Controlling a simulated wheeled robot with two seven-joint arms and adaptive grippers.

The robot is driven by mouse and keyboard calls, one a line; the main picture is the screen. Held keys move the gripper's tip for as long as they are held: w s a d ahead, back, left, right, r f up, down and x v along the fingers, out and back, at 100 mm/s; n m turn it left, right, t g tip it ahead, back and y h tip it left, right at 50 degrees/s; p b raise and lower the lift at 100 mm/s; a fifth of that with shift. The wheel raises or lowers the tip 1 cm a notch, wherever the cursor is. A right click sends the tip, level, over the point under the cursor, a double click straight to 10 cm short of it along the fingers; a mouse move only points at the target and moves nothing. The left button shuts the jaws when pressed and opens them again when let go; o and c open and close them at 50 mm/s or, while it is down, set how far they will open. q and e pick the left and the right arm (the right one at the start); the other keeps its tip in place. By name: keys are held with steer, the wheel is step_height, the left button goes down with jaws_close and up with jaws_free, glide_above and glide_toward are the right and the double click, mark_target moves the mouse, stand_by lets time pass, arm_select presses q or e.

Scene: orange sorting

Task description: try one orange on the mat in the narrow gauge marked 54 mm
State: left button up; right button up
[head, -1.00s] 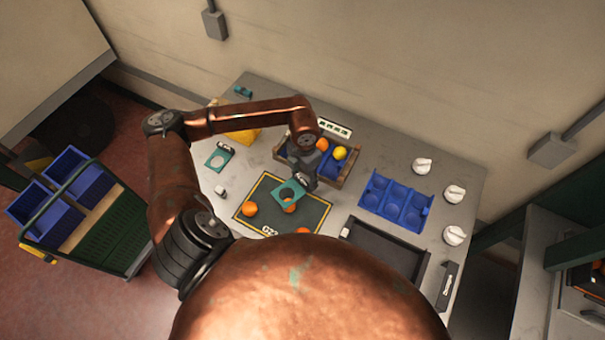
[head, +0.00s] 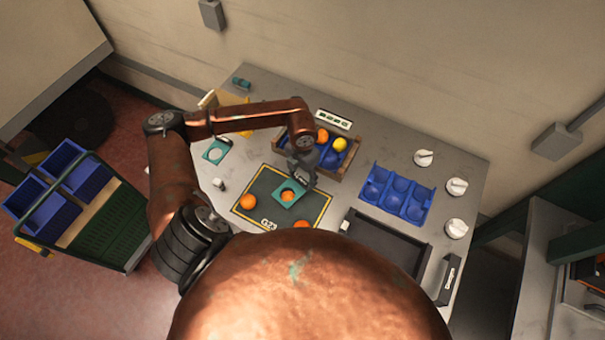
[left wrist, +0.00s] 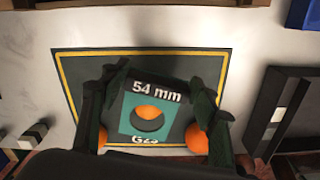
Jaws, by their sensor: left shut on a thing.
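My left gripper (head: 303,176) is shut on the teal gauge (head: 277,193) and holds it over the mat (head: 262,188). In the left wrist view the gauge (left wrist: 128,122) reads "54 mm" and sits between the fingers (left wrist: 150,95). One orange (head: 288,197) shows through the gauge's round hole; it also shows there in the left wrist view (left wrist: 149,112). I cannot tell whether the gauge touches it. A second orange (head: 248,202) lies at the mat's left. A third orange (head: 301,225) is partly hidden at the near edge. My right gripper is out of view.
A second teal gauge (head: 207,158) lies left of the mat. A wooden crate (head: 345,170) behind holds an orange (head: 322,136) and a yellow fruit (head: 340,145). A blue tray (head: 425,193) and a dark tray (head: 352,217) are at the right. Several white knob-like objects (head: 456,187) stand farther right.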

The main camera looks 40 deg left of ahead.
arm_select(q)
steer(key=shift+w, duration=0.15)
stand_by(0.8)
steer(key=shift+f+b, duration=0.5)
steer(key=shift+b, duration=0.1)
stand_by(0.4)
steer(key=shift+f+b, duration=0.9)
steer(key=shift+f, duration=0.2)
steer(key=shift+f+b, duration=0.9)
steer(key=shift+f, duration=0.2)
stand_by(1.2)
steer(key=shift+r, duration=0.1)
steer(key=shift+r+p, duration=1.4)
steer(key=shift+r, duration=1.15)
step_height(320, 180, up, 3)
steer(key=shift+f+p, duration=0.2)
steer(key=shift+p, duration=0.45)
